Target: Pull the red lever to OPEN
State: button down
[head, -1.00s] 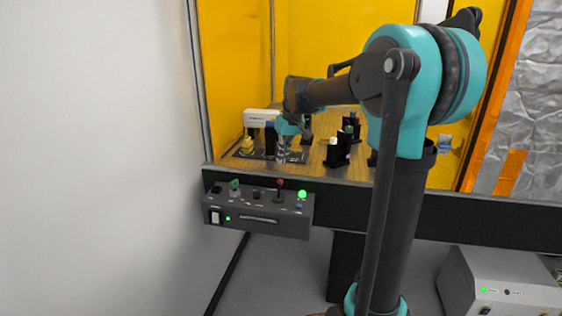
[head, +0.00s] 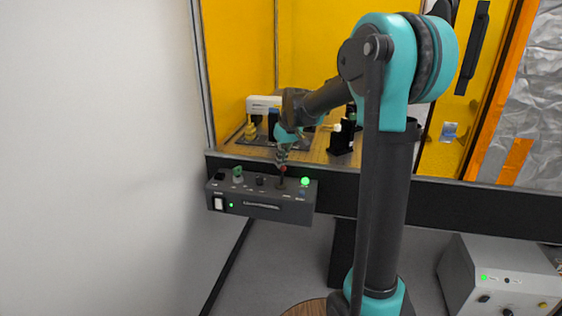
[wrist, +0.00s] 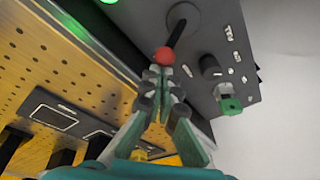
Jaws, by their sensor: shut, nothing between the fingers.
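The red lever stands on the grey control box (head: 230,204) in front of the yellow enclosure. Its red ball knob (head: 283,169) shows just below my gripper (head: 281,160) in the head view. In the wrist view the red knob (wrist: 164,56) sits at the end of a dark shaft, right at the tips of my gripper (wrist: 160,74). The fingers are shut together with nothing between them. They look very close to the knob; I cannot tell if they touch it. Lettering on the box is too small to read.
A green lamp (head: 305,182) is lit right of the lever. A green key-like switch (head: 238,172) and a dark knob (head: 260,180) are to its left. Behind is the perforated optics table (wrist: 60,80) with black mounts. A white wall stands at left.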

jog(key=shift+s+a+r+t+h, duration=0.15)
jog(key=shift+s+r+t+h, duration=0.2)
jog(key=shift+s+t, duration=0.35)
jog(key=shift+s+a+r+n+t, duration=0.15)
jog(key=shift+s+t, duration=0.15)
jog(key=shift+t, duration=0.2)
jog(key=shift+s+a+r+n+t, duration=0.15)
jog(key=shift+s+t, duration=0.15)
jog(key=shift+t, duration=0.2)
jog(key=shift+s+a+t+h, duration=0.15)
jog(key=shift+s+t+h, duration=0.1)
jog(key=shift+s+t, duration=0.3)
jog(key=shift+s+a+t+h, duration=0.2)
jog(key=shift+s+t, duration=0.25)
jog(key=shift+t, duration=0.2)
jog(key=s+t, duration=0.2)
jog(key=shift+a+n+t+h, duration=0.3)
jog(key=shift+h, duration=0.1)
jog(key=shift+s+a+f, duration=0.1)
jog(key=shift+s+f, duration=0.15)
jog(key=shift+s, duration=0.3)
jog(key=shift+r, duration=0.85)
jog(key=v, duration=1.2)
